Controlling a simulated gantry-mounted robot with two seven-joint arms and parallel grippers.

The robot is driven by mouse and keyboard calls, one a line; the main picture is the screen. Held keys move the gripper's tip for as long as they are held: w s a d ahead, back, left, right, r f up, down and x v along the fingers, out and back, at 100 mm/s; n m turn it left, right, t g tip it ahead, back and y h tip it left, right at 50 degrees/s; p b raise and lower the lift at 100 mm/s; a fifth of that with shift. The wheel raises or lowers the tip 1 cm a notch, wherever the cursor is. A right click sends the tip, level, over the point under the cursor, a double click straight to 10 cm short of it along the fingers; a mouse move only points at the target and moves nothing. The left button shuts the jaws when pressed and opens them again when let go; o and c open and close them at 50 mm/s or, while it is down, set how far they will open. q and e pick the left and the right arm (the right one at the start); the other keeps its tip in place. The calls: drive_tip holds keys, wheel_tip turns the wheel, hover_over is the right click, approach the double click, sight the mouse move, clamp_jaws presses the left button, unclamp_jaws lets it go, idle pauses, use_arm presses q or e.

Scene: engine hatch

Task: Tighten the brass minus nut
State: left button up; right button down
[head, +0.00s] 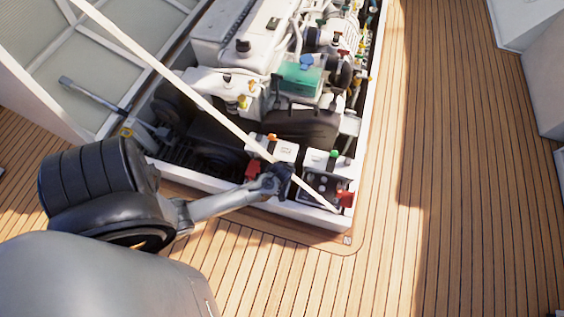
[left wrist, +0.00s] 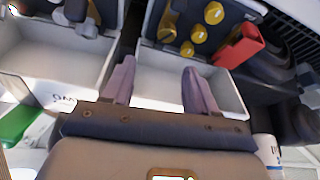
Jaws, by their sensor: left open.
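Several round brass pieces (left wrist: 197,34) sit on a dark panel at the top of the left wrist view, beside a red block (left wrist: 238,46). I cannot tell which of them is the brass minus nut. My left gripper (left wrist: 158,66) is open, with its two fingers apart over a white box (left wrist: 220,88) and nothing between them. The brass pieces lie beyond its fingertips. In the head view, my left gripper (head: 282,178) is over the near edge of the engine hatch, between two white-topped boxes; the brass pieces there are too small to make out. My right gripper is not in view.
The white box with an orange knob (head: 272,150) and the one with a green knob (head: 326,162) stand at the hatch's near end. A white bar (head: 190,92) crosses the hatch diagonally. The engine (head: 240,45) fills the far part. Wooden deck (head: 440,180) to the right is clear.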

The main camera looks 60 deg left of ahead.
use_arm(q)
drive_tip(key=shift+n+g, duration=0.3)
drive_tip(key=shift+n, duration=0.4)
drive_tip(key=b+x, duration=0.2)
drive_tip(key=x, duration=0.1)
drive_tip(key=b+x, duration=0.3)
drive_tip(key=x, duration=0.1)
drive_tip(key=s+b+x, duration=0.1)
drive_tip(key=b+x, duration=0.2)
drive_tip(key=shift+w+d+f, duration=0.1)
drive_tip(key=shift+d+f, duration=0.05)
drive_tip(key=shift+f, duration=0.3)
